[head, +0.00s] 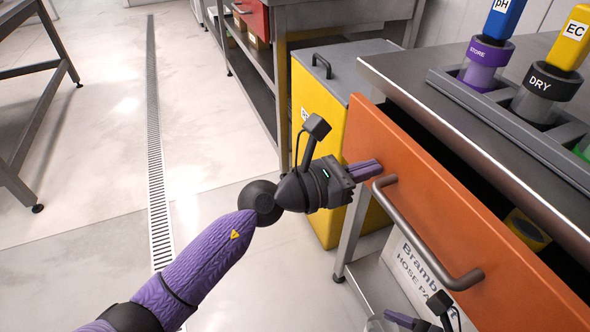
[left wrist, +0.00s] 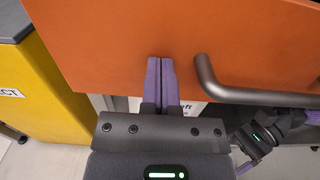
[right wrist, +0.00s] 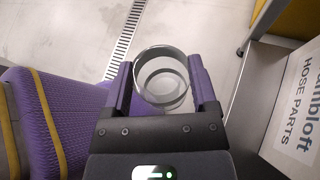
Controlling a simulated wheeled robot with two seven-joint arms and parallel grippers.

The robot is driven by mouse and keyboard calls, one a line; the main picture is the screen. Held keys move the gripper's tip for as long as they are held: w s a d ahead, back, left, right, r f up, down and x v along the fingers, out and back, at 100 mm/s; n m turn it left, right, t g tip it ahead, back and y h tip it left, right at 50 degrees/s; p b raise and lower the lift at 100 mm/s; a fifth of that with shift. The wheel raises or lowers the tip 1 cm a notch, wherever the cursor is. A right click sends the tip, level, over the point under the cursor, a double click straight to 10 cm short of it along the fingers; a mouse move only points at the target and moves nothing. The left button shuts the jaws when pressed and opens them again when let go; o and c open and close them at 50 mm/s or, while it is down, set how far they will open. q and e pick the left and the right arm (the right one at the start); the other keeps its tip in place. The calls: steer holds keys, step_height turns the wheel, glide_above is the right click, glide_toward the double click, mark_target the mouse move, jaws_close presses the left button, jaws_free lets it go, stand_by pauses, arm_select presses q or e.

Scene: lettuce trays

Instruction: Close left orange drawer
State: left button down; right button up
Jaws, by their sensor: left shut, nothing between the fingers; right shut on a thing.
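The orange drawer (head: 440,190) under the steel table stands open, with a dark gap behind its front. Its grey bar handle (head: 420,235) runs along the front, and it also shows in the left wrist view (left wrist: 250,95). My right gripper (right wrist: 160,85) is shut on a clear round glass (right wrist: 161,76), low below the drawer.
A yellow bin (head: 340,130) with a grey lid stands left of the drawer. On the table (head: 400,75), a grey rack holds blue and yellow-handled probes. A white hose-parts box (head: 415,275) sits below. Open floor lies to the left.

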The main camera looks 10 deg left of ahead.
mark_target(391, 160)
arm_select(q)
steer(key=x, duration=0.4)
steer(key=shift+w+d, duration=0.1)
steer(key=shift+d, duration=0.1)
arm_select(e)
steer(key=shift+w+d+f, duration=0.15)
steer(key=shift+w+d, duration=0.1)
steer(key=shift+d, duration=0.1)
arm_select(q)
steer(key=shift+d, duration=0.1)
steer(key=shift+w+r, duration=0.1)
steer(key=shift+r, duration=0.05)
arm_select(e)
steer(key=shift+s+a, duration=0.1)
steer(key=shift+a, duration=0.05)
arm_select(q)
steer(key=shift+r, duration=0.1)
